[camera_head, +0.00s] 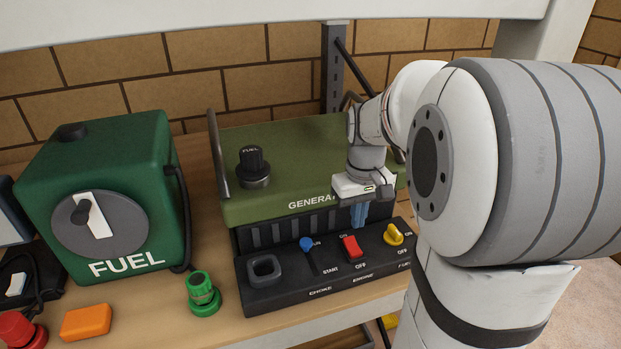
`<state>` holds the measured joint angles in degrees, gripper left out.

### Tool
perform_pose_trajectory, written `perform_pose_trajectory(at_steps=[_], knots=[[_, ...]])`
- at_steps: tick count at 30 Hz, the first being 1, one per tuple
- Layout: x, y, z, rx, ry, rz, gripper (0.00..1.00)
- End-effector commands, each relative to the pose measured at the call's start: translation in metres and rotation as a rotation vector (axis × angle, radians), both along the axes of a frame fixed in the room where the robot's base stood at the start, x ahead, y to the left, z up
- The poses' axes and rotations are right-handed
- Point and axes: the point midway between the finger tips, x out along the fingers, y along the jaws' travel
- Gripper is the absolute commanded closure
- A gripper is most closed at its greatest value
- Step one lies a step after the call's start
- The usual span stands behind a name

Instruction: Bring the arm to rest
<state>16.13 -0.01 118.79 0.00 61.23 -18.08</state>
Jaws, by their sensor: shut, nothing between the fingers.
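My gripper (359,212) is at the end of my white and grey arm, pointing down in front of the green generator (290,170). Its blue fingers are shut with nothing between them. They are above and behind the red engine switch (351,247) on the generator's black control panel (290,290). I cannot tell whether the fingers touch the panel. My large arm links hide the generator's right side.
A green fuel box (105,160) with a dial stands left on the wooden bench (150,300). A green fitting (202,292) and an orange block (86,322) lie in front. A brick wall is behind.

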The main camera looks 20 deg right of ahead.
Motion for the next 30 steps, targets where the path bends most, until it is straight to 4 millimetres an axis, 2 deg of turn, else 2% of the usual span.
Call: perform_pose_trajectory(at_steps=[4,8,12,18,24,30], knots=[[-0.004,0.005,0.003,-0.003,-0.011,0.001,1.0],[-0.022,0.027,0.011,-0.012,-0.053,0.0,1.0],[-0.056,0.058,0.018,-0.02,-0.13,-0.009,1.0],[-0.102,0.091,0.016,-0.011,-0.228,-0.023,1.0],[-0.123,0.103,0.011,0.001,-0.275,-0.033,1.0],[-0.126,0.104,0.009,0.003,-0.279,-0.037,1.0]])
